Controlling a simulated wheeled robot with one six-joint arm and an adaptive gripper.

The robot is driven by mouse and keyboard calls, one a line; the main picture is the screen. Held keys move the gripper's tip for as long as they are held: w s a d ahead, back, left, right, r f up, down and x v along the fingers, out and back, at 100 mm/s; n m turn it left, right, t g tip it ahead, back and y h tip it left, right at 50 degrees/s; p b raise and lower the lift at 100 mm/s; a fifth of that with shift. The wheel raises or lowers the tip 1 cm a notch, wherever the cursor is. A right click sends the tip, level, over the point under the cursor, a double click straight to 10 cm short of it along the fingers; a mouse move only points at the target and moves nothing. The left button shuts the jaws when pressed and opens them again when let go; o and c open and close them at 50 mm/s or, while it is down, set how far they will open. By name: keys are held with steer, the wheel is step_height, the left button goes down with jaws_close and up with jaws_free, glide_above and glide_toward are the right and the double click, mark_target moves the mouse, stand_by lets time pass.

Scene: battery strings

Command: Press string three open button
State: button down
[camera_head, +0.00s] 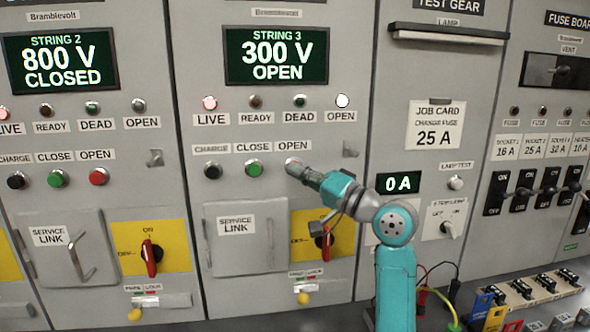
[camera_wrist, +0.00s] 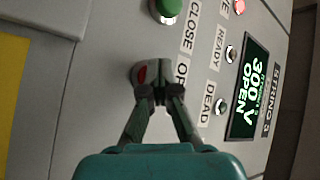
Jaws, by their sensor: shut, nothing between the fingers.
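The string 3 panel shows a display (camera_head: 276,55) reading 300 V OPEN. Its LIVE lamp (camera_head: 209,103) glows red and its OPEN lamp (camera_head: 342,101) glows white. My gripper (camera_head: 296,168) is shut and empty, its tips at the string 3 open button below the OPEN label (camera_head: 299,146). In the wrist view the red open button (camera_wrist: 141,74) shows partly, just beyond my fingertips (camera_wrist: 160,93), which cover the rest of it. The tips appear to touch it or its rim; I cannot tell how far it is pressed.
The green close button (camera_head: 254,168) and black charge button (camera_head: 212,170) sit to the left. Below are a service link cover (camera_head: 238,255) and a yellow rotary switch plate (camera_head: 341,243). String 2's panel (camera_head: 60,62) reads 800 V CLOSED.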

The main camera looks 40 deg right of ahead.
steer(key=shift+d, duration=0.1)
steer(key=shift+s+f, duration=0.15)
steer(key=shift+s, duration=0.05)
steer(key=s+a, duration=0.3)
steer(key=s, duration=0.2)
steer(key=shift+a, duration=0.35)
stand_by(0.4)
stand_by(0.5)
